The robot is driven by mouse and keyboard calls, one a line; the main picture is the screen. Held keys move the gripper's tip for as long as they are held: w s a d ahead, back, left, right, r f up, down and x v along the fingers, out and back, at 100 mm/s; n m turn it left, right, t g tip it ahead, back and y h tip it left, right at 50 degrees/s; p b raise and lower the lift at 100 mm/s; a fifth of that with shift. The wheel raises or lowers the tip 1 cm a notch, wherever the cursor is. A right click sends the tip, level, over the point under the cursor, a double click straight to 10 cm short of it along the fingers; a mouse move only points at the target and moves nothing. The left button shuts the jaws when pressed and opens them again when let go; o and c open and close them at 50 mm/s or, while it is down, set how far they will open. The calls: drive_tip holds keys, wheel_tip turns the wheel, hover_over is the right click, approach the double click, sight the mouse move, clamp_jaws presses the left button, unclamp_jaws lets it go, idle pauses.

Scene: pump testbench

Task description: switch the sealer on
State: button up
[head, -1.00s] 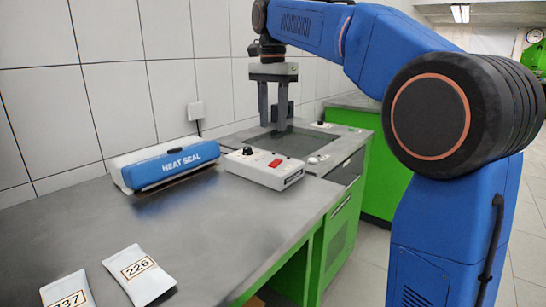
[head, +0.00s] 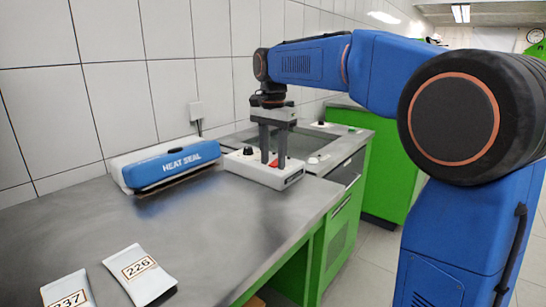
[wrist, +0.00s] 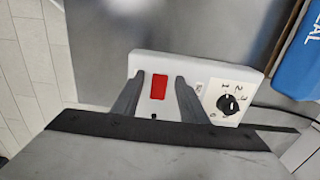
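The sealer (head: 172,163) is a blue and white bar marked HEAT SEAL, lying by the tiled wall at the left. Its white control box (head: 240,169) stands to its right on the bench. In the wrist view the box (wrist: 200,67) shows a red rectangular switch (wrist: 159,87) and a black dial (wrist: 228,104) with numbers. My gripper (head: 272,163) points down over the box, its two fingers apart and empty. In the wrist view the fingers (wrist: 158,80) flank the red switch. I cannot tell whether the fingertips touch the box.
Two labelled pouches, 226 (head: 140,274) and 237 (head: 69,291), lie at the front left of the steel bench (head: 215,235). A wall socket (head: 195,111) with a cable is behind the sealer. The bench between pouches and box is clear.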

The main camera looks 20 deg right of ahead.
clamp_jaws()
drive_tip(key=shift+d, duration=0.1)
drive_tip(key=shift+w+d+g+y, duration=0.2)
drive_tip(key=shift+g+y, duration=0.2)
drive_tip(key=shift+y, duration=0.2)
drive_tip(key=y, duration=0.1)
drive_tip(key=g+y, duration=0.1)
drive_tip(key=g, duration=0.1)
drive_tip(key=shift+w+d+r+y, duration=0.2)
drive_tip(key=shift+w+d+y, duration=0.1)
drive_tip(key=shift+y, duration=0.1)
drive_tip(key=shift+s, duration=0.1)
